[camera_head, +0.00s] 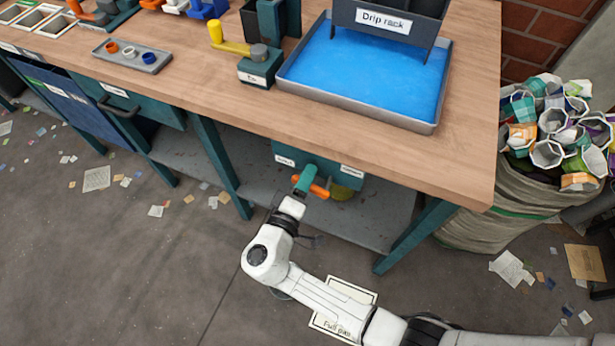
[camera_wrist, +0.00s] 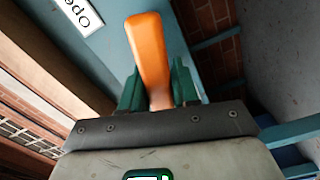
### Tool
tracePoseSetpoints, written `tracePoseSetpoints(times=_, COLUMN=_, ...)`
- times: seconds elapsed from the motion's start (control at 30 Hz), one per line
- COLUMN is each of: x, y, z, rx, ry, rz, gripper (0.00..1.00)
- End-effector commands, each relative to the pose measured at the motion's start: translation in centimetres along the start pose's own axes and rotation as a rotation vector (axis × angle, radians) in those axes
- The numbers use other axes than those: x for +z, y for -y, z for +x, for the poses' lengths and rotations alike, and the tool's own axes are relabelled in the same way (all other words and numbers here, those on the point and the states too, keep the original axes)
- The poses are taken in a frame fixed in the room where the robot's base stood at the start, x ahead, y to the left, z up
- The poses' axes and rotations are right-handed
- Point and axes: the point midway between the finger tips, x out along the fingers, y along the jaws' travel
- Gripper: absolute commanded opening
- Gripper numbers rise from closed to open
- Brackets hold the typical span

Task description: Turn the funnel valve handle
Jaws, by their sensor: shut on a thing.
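The orange valve handle (camera_head: 318,190) is on a teal funnel box (camera_head: 320,163) under the bench's front edge. In the wrist view the orange handle (camera_wrist: 150,60) stands between my two green fingers, with its end reaching past them. My gripper (camera_wrist: 158,88) is shut on the handle. In the head view my gripper (camera_head: 304,178) is at the box's front and partly covers the handle.
The wooden bench top (camera_head: 220,100) overhangs the valve. A drip rack tray (camera_head: 280,88) with blue liquid stands on it. A bench leg (camera_head: 405,235) is right of my arm, and a full sack (camera_head: 480,205) stands farther right. Scraps litter the floor.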

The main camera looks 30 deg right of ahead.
Motion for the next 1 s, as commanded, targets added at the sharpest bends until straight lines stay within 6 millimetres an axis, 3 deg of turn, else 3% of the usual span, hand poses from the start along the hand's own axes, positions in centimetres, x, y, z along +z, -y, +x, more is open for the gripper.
tracePoseSetpoints(times=0.43, x=0.2, y=1.5, z=-0.1, rx=-0.002, ry=-0.001, rz=-0.260, gripper=0.00)
tracePoseSetpoints(times=1.0, x=0.3, y=1.8, z=-0.1, rx=-0.003, ry=-0.002, rz=-0.312, gripper=0.00)
